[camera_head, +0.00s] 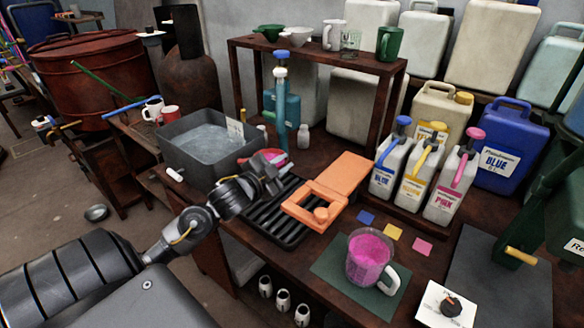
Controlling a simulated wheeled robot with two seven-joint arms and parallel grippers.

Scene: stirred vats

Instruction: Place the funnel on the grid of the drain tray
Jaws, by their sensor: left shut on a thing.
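My left gripper (268,172) reaches in from the left, over the far left end of the drain tray. It is shut on a small pinkish thing (272,156), mostly hidden by the fingers; it may be the funnel, but its shape is not clear. The drain tray (262,222) is black with a barred grid and lies on the bench below the gripper. A green funnel-like vessel (268,33) and a white one (298,36) stand on the rack. My right gripper is not in view.
A grey water basin (212,137) stands left of the tray. Behind is a blue-topped column (281,100). Blue, yellow and pink jugs (390,158) stand to the right. A jug of pink liquid (368,258) sits on a green mat in front.

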